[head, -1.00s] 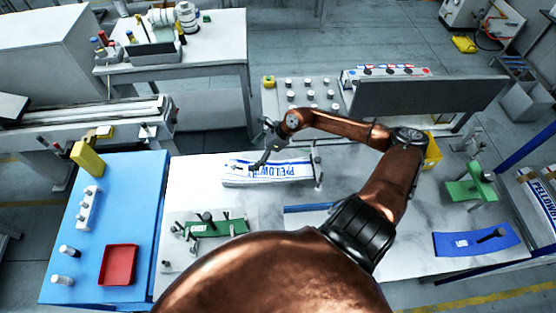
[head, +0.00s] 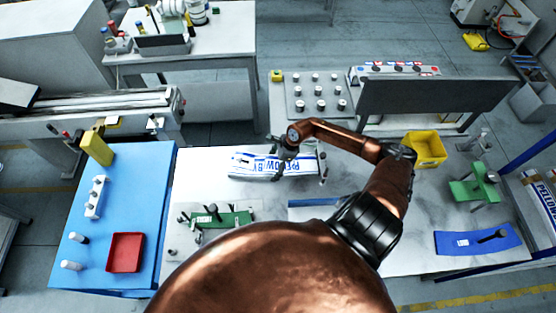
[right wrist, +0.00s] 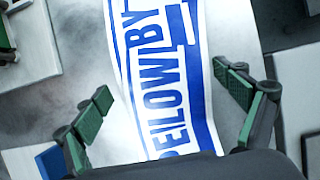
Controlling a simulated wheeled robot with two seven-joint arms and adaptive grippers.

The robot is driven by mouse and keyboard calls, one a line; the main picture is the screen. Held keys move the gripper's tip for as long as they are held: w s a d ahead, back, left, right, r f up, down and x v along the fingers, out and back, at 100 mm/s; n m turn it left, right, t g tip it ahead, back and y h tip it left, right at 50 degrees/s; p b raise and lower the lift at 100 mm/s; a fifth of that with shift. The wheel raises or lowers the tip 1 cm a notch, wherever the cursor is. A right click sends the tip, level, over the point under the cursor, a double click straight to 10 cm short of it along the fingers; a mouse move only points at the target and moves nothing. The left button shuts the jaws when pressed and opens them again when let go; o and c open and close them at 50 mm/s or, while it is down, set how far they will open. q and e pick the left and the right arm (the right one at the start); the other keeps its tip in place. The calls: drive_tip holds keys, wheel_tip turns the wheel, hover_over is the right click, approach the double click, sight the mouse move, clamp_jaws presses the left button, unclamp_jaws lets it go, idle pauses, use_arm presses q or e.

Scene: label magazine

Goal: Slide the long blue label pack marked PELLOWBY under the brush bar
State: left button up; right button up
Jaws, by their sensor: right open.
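The long white label pack with blue PELLOWBY lettering (head: 246,166) lies flat on the pale worktop, left of centre in the head view. My right gripper (head: 281,165) is over its middle, fingers pointing down, hiding part of the lettering. In the right wrist view the green-padded fingers (right wrist: 163,86) are open on either side of the pack (right wrist: 165,50), with gaps to its edges. Whether the fingertips are level with the pack is unclear. A small post (head: 323,168) stands at the pack's right end. I cannot tell which part is the brush bar. My left gripper is out of view.
A green pack (head: 222,218) sits in a fixture in front. A blue-edged strip (head: 312,203) is partly behind my arm. A dark upright panel (head: 430,100), yellow bin (head: 425,148) and green stand (head: 475,186) are to the right. A blue mat (head: 130,185) with red tray (head: 125,252) is left.

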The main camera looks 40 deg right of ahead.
sight(291, 165)
drive_tip(key=shift+f, duration=0.1)
drive_tip(key=shift+c, duration=0.3)
drive_tip(key=c, duration=1.8)
drive_tip(key=shift+c, duration=0.5)
drive_tip(key=shift+s+d+b, duration=0.35)
drive_tip(key=shift+s+d, duration=0.95)
drive_tip(key=shift+d, duration=0.25)
drive_tip(key=shift+s+d+b, duration=0.3)
drive_tip(key=shift+s+d, duration=1)
drive_tip(key=shift+d, duration=0.25)
drive_tip(key=o, duration=2)
drive_tip(key=shift+c, duration=0.2)
drive_tip(key=v, duration=1.2)
